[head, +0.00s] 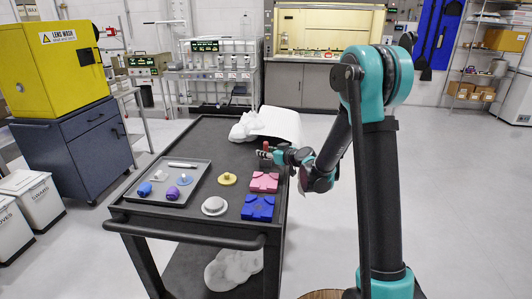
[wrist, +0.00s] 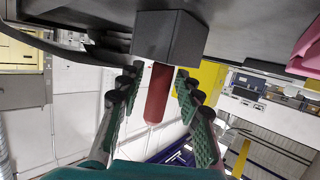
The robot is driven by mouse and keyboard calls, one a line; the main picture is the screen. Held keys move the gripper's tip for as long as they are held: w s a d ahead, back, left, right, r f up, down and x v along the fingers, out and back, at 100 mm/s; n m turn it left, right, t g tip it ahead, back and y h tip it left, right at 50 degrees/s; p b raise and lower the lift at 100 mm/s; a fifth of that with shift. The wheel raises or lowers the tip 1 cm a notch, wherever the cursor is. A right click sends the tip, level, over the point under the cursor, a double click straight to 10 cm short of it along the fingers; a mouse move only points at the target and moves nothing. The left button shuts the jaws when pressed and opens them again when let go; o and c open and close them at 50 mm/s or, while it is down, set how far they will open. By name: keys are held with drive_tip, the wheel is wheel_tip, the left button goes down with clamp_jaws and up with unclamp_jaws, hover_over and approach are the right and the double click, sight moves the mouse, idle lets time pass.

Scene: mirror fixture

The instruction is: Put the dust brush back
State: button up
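A red handle (wrist: 156,95), apparently the dust brush, sticks out of a dark grey block (wrist: 168,38) in the wrist view. In the head view the reddish upright piece (head: 265,152) shows at the right side of the cart top. Any bristles are hidden. My gripper (wrist: 158,72) is open, with one finger on each side of the handle and a small gap showing on both sides. In the head view my gripper (head: 274,155) reaches over the cart's right edge from the right.
A black cart (head: 222,143) carries a grey tray (head: 200,172) with several small items. A pink block (head: 264,182), a blue block (head: 258,207), a yellow disc (head: 227,178) and a white disc (head: 214,205) lie nearby. White crumpled material (head: 243,127) lies behind.

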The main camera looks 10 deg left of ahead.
drive_tip(key=shift+r, duration=0.1)
drive_tip(key=shift+s+d+r, duration=0.1)
drive_tip(key=shift+s+d, duration=0.1)
drive_tip(key=v, duration=1.1)
drive_tip(key=s+d+f+m+g+h, duration=0.2)
drive_tip(key=s+d+f+m+h, duration=0.1)
drive_tip(key=s+d, duration=0.4)
drive_tip(key=s+d+f+m+g+h, duration=0.2)
drive_tip(key=s+d+f, duration=0.3)
drive_tip(key=s, duration=0.8)
drive_tip(key=s+d+f+m+g+h, duration=0.2)
drive_tip(key=s+d+f+m+h, duration=0.1)
drive_tip(key=s+d, duration=0.6)
drive_tip(key=shift+s+d+f+m+h, duration=0.2)
drive_tip(key=shift+s+f+m+h, duration=0.3)
drive_tip(key=shift+h, duration=0.6)
